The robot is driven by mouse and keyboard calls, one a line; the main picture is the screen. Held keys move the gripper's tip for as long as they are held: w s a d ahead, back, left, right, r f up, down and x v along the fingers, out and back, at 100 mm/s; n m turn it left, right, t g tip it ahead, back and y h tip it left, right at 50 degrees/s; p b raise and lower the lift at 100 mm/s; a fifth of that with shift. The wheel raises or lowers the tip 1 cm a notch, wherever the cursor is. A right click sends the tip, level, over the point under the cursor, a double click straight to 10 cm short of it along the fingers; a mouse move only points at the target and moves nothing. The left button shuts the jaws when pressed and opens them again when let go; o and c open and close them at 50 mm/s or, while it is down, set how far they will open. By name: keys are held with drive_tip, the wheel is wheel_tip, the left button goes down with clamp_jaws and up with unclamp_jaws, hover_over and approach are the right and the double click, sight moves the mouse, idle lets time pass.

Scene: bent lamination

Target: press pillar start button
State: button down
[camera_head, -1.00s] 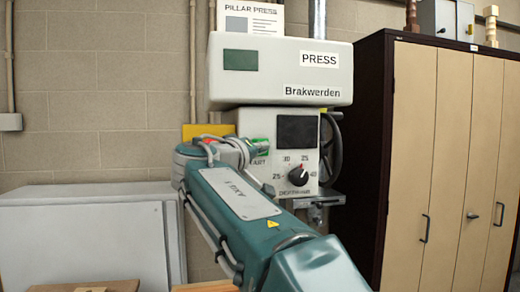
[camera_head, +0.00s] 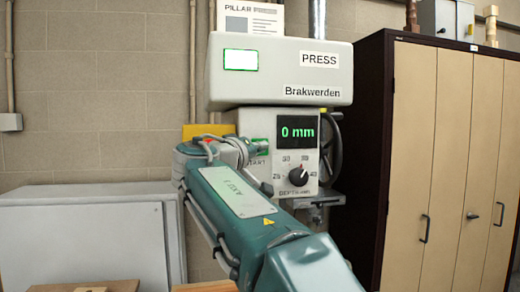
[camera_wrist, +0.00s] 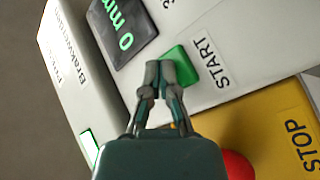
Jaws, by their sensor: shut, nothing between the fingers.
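The grey pillar press (camera_head: 280,72) stands against the wall, its display (camera_head: 297,132) lit with a green "0 mm". The green start button (camera_wrist: 181,66) shows in the wrist view beside the word START. My gripper (camera_wrist: 160,72) is shut and empty, its fingertips overlapping the button's left side; I cannot tell whether they still touch it. In the head view my gripper (camera_head: 258,152) is at the left side of the press front, and my arm hides part of the panel there.
A black dial (camera_head: 298,176) sits below the display. A red stop button (camera_wrist: 237,165) on a yellow panel (camera_wrist: 262,132) is close to my gripper. A tall cupboard (camera_head: 450,160) stands right and a grey cabinet (camera_head: 85,240) left.

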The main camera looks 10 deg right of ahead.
drive_tip(key=shift+s, duration=0.85)
drive_tip(key=shift+s, duration=0.15)
drive_tip(key=s, duration=0.4)
drive_tip(key=shift+s, duration=0.4)
